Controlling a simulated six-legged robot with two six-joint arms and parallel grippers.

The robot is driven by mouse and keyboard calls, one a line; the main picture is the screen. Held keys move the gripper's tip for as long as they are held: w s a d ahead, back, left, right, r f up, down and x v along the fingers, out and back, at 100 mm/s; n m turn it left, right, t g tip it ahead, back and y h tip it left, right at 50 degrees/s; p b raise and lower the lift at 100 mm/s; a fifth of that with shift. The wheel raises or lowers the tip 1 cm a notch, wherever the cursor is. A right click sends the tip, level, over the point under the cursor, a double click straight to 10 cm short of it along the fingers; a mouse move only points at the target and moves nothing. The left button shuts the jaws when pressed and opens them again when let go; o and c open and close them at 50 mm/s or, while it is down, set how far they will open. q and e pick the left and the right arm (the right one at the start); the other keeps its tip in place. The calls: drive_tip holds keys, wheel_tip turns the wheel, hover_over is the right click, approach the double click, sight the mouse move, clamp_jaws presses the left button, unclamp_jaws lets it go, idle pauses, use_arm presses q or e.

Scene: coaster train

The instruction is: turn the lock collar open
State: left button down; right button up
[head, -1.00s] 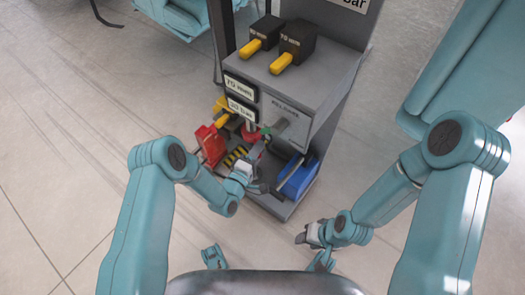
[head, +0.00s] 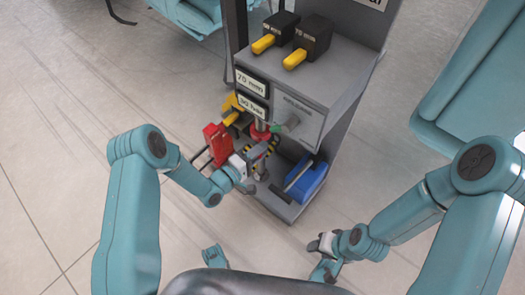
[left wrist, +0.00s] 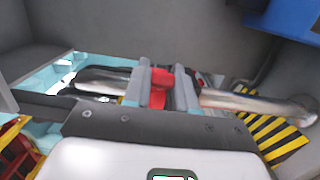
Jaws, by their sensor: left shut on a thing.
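The lock collar appears to be the small red ring (left wrist: 159,88) on a shiny metal pipe (left wrist: 245,102) in the left wrist view. My left gripper (left wrist: 168,88) has its two grey fingers shut around it, hiding part of it. In the head view the red collar (head: 260,131) shows at the front of the grey stand, low under the panel, and my left gripper (head: 264,150) is right at it. My right gripper (head: 318,243) is low in the head view, away from the stand; its finger gap is not clear.
The grey stand (head: 298,88) carries two black boxes with yellow levers (head: 294,59). A red box (head: 217,145) is left of my left gripper. A blue box (head: 307,183) sits at right on the stand base. Black-and-yellow striping (left wrist: 275,137) lies below the pipe.

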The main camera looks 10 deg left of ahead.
use_arm(q)
drive_tip(key=c, duration=1)
unclamp_jaws()
drive_tip(key=p+v, duration=0.3)
drive_tip(key=v, duration=1.3)
drive_tip(key=shift+a+p, duration=0.15)
drive_tip(key=shift+p, duration=0.25)
drive_tip(key=shift+s, duration=0.1)
